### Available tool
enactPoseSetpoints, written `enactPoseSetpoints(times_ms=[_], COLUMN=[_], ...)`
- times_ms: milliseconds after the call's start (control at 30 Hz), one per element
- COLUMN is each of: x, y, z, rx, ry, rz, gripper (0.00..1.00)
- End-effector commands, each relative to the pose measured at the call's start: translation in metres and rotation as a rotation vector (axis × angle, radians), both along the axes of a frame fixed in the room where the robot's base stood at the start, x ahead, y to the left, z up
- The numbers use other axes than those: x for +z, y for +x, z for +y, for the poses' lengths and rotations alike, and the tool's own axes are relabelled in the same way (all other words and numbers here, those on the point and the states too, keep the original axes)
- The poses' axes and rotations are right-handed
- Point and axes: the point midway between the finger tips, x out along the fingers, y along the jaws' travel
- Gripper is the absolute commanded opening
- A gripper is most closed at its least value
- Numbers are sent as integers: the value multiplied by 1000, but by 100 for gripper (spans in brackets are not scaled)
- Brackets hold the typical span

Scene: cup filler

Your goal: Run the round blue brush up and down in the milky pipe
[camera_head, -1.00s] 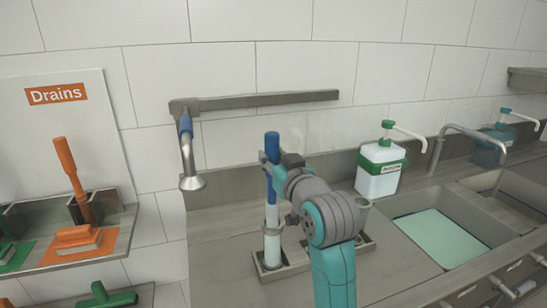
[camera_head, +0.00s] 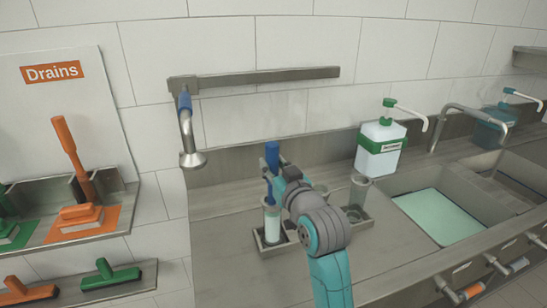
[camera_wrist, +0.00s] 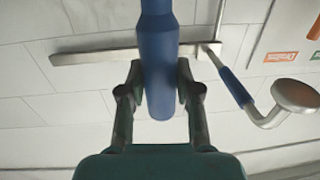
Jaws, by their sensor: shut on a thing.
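The blue brush (camera_head: 272,157) stands upright, its thick blue handle above the pipe and its lower end inside it. The milky pipe (camera_head: 272,228) is a clear upright tube with whitish contents, at the left end of a metal tray. The bristles cannot be made out. My gripper (camera_wrist: 157,82) is shut on the blue handle, which runs between its fingers in the wrist view (camera_wrist: 158,60). In the head view my gripper (camera_head: 275,182) is just above the pipe's mouth, partly hidden by my arm.
The tray (camera_head: 290,245) also holds a clear tube (camera_head: 359,192) at its right end; another is partly behind my arm. A shower-like spout (camera_head: 188,140) hangs at the left. A soap bottle (camera_head: 381,148) and sink basin (camera_head: 440,218) are right. The counter left of the tray is clear.

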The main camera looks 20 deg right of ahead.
Motion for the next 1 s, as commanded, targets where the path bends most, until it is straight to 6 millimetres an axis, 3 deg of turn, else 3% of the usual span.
enactPoseSetpoints(times_ms=[433, 1000], x=[0, 49], y=[0, 0], z=[0, 0], rx=[0, 0], ry=[0, 0], rz=[-3, -3], gripper=[0, 0])
